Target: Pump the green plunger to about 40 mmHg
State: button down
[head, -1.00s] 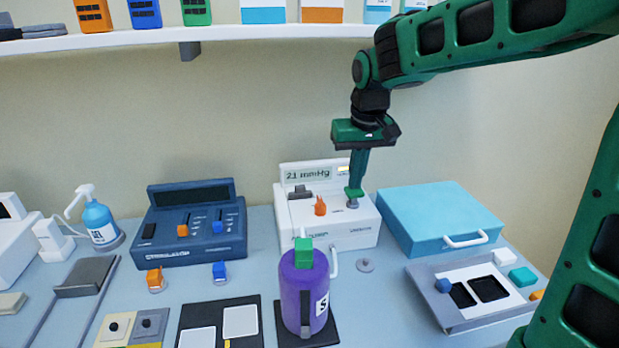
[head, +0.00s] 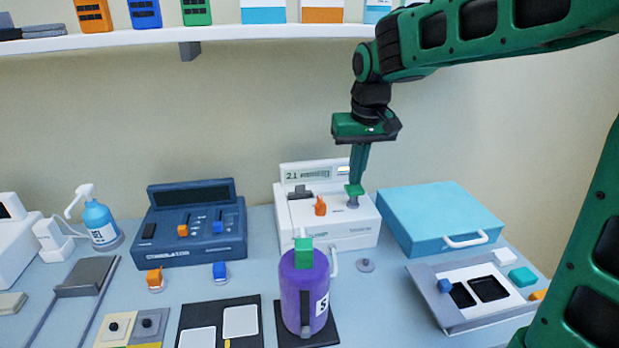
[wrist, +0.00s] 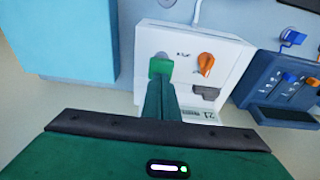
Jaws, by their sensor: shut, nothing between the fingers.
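The white pump unit (head: 336,222) stands on the bench below my arm, and its display (head: 308,174) reads 21, with a blurred unit after it. The green plunger (head: 354,190) is a small green cap on a grey stem at the right of its top panel. My gripper (head: 357,182) points straight down with its fingers together and empty. The fingertips are at the plunger's cap, touching it or just above; I cannot tell which. In the wrist view the green cap (wrist: 160,67) shows just beyond the fingers. An orange knob (head: 320,206) sits left of the plunger.
A purple cylinder (head: 302,282) with a green top stands in front of the pump unit. A light blue case (head: 438,215) lies close to its right. A dark blue stimulator (head: 190,235) is to the left. A shelf (head: 240,37) runs along the wall above.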

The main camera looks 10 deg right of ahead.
jog(key=shift+f, duration=1.85)
jog(key=shift+r, duration=2)
jog(key=shift+f, duration=1.75)
jog(key=shift+r, duration=1.75)
jog(key=shift+r, duration=2.5)
